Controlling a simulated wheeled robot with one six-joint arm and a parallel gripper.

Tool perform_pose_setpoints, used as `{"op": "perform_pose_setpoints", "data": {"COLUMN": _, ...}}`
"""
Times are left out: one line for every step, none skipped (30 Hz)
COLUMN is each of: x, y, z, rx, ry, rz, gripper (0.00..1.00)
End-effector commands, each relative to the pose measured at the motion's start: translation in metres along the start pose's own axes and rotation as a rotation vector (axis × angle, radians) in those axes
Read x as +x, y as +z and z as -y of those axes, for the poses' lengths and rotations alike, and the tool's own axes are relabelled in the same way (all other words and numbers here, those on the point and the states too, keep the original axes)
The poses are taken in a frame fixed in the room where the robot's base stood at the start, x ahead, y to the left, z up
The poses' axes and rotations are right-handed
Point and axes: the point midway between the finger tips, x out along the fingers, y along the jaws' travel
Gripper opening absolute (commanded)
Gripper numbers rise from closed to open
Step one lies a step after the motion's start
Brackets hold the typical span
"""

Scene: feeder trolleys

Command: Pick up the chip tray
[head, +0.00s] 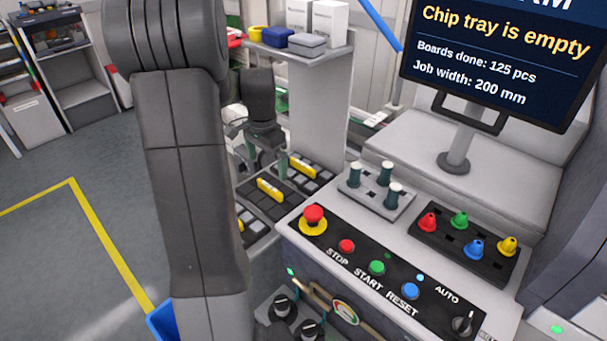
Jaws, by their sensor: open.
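Dark, compartmented trays or feeder tops with yellow bars stand in the gap left of the control panel. One yellow-barred unit (268,190) is nearer and another (304,168) is farther back. I cannot tell for certain which thing is the chip tray. My gripper (265,162) is open and points down, above and just behind the nearer yellow bar. It looks empty and apart from the bar. My own arm hides part of the area to its left. A screen (490,50) reads "Chip tray is empty".
The control panel (350,262) with a red stop button (313,218) lies right of the gripper. A grey block with pegs (377,188) and a black rack of coloured nozzles (465,240) stand on the machine top. A shelf (300,50) holding boxes rises behind. Open floor lies left.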

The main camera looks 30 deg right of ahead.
Motion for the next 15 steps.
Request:
{"op": "perform_pose_setpoints", "data": {"x": 0.000, "y": 0.000, "z": 0.000, "rx": 0.000, "ry": 0.000, "rz": 0.000, "gripper": 1.00}}
{"op": "perform_pose_setpoints", "data": {"x": 0.000, "y": 0.000, "z": 0.000, "rx": 0.000, "ry": 0.000, "rz": 0.000, "gripper": 1.00}}
{"op": "perform_pose_setpoints", "data": {"x": 0.000, "y": 0.000, "z": 0.000, "rx": 0.000, "ry": 0.000, "rz": 0.000, "gripper": 1.00}}
{"op": "perform_pose_setpoints", "data": {"x": 0.000, "y": 0.000, "z": 0.000, "rx": 0.000, "ry": 0.000, "rz": 0.000, "gripper": 1.00}}
{"op": "perform_pose_setpoints", "data": {"x": 0.000, "y": 0.000, "z": 0.000, "rx": 0.000, "ry": 0.000, "rz": 0.000, "gripper": 1.00}}
{"op": "perform_pose_setpoints", "data": {"x": 0.000, "y": 0.000, "z": 0.000, "rx": 0.000, "ry": 0.000, "rz": 0.000, "gripper": 1.00}}
{"op": "perform_pose_setpoints", "data": {"x": 0.000, "y": 0.000, "z": 0.000, "rx": 0.000, "ry": 0.000, "rz": 0.000, "gripper": 1.00}}
{"op": "perform_pose_setpoints", "data": {"x": 0.000, "y": 0.000, "z": 0.000, "rx": 0.000, "ry": 0.000, "rz": 0.000, "gripper": 1.00}}
{"op": "perform_pose_setpoints", "data": {"x": 0.000, "y": 0.000, "z": 0.000, "rx": 0.000, "ry": 0.000, "rz": 0.000, "gripper": 1.00}}
{"op": "perform_pose_setpoints", "data": {"x": 0.000, "y": 0.000, "z": 0.000, "rx": 0.000, "ry": 0.000, "rz": 0.000, "gripper": 1.00}}
{"op": "perform_pose_setpoints", "data": {"x": 0.000, "y": 0.000, "z": 0.000, "rx": 0.000, "ry": 0.000, "rz": 0.000, "gripper": 1.00}}
{"op": "perform_pose_setpoints", "data": {"x": 0.000, "y": 0.000, "z": 0.000, "rx": 0.000, "ry": 0.000, "rz": 0.000, "gripper": 1.00}}
{"op": "perform_pose_setpoints", "data": {"x": 0.001, "y": -0.001, "z": 0.000, "rx": 0.000, "ry": 0.000, "rz": -0.003, "gripper": 1.00}}
{"op": "perform_pose_setpoints", "data": {"x": 0.002, "y": -0.005, "z": 0.000, "rx": 0.002, "ry": 0.001, "rz": -0.012, "gripper": 1.00}}
{"op": "perform_pose_setpoints", "data": {"x": 0.005, "y": -0.015, "z": 0.000, "rx": 0.005, "ry": 0.001, "rz": -0.035, "gripper": 1.00}}
